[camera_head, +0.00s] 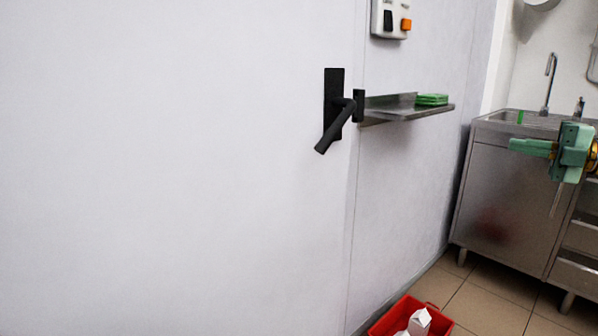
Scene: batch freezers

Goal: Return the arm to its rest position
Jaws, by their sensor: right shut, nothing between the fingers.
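My right gripper (533,148) is at the right edge of the view, with green fingers that point left. Its fingers are together and hold nothing. It hangs in the air in front of the steel sink cabinet, apart from everything around it. Most of my right arm is outside the picture. My left gripper is not in view.
A large pale door (180,170) with a black handle (336,112) fills the left. A steel shelf (405,112) holds a green stack (432,100). A red crate (380,326) with white cartons (419,322) stands on the tiled floor. The sink cabinet (500,200) stands at right.

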